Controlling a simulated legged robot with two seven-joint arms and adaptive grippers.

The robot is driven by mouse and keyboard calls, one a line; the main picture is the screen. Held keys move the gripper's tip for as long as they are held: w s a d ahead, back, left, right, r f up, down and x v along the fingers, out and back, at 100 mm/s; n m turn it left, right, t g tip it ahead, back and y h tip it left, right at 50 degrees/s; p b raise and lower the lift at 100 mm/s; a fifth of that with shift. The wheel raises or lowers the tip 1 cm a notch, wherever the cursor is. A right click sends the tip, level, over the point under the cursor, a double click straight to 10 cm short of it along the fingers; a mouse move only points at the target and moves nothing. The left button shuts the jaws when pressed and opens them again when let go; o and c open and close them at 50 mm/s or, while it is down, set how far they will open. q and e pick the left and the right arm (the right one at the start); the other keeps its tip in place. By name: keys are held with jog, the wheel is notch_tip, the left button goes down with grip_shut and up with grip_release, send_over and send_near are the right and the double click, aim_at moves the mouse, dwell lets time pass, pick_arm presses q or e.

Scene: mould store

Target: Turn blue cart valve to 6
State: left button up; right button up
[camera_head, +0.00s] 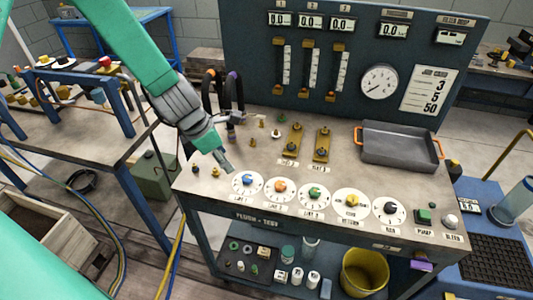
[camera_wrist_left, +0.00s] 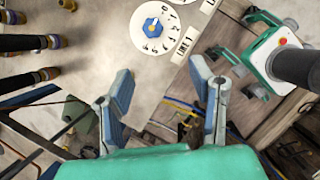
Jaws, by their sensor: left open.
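The blue valve knob (camera_head: 247,183) sits on a white numbered dial at the left end of a row of dials on the cart top (camera_head: 215,205). In the left wrist view the blue knob (camera_wrist_left: 152,27) is at the top, its dial marked LINE 1; I cannot tell which number it points to. My left gripper (camera_head: 227,166) is just behind and left of this dial in the head view, apart from the knob. In the wrist view its two fingers (camera_wrist_left: 160,88) are spread with nothing between them. My right gripper is not in view.
Orange (camera_head: 280,187), green (camera_head: 315,193), yellow (camera_head: 351,201) and dark (camera_head: 389,208) knobs continue the row rightward. Brass fittings (camera_head: 292,142) and a grey tray (camera_head: 400,147) stand behind. An upright gauge panel (camera_head: 355,60) closes the back. Black hoses (camera_head: 222,90) rise beside my left arm.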

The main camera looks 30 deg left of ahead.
pick_arm(q)
jog(key=w+r+n, duration=0.1)
send_near(247, 177)
jog(key=a+f, duration=0.1)
jog(key=x, duration=0.2)
jog(key=d+x, duration=0.1)
jog(key=x, duration=0.2)
jog(key=b+x, duration=0.1)
jog(key=x, duration=0.2)
jog(key=shift+d+r, duration=0.1)
jog(key=shift+d, duration=0.15)
jog(key=shift+w, duration=0.1)
jog(key=shift+a+f, duration=0.35)
jog(key=shift+a, duration=0.05)
jog(key=c, duration=1)
grip_shut()
jog(key=shift+w+d+r, duration=0.1)
jog(key=shift+d+r, duration=0.05)
jog(key=shift+d, duration=0.1)
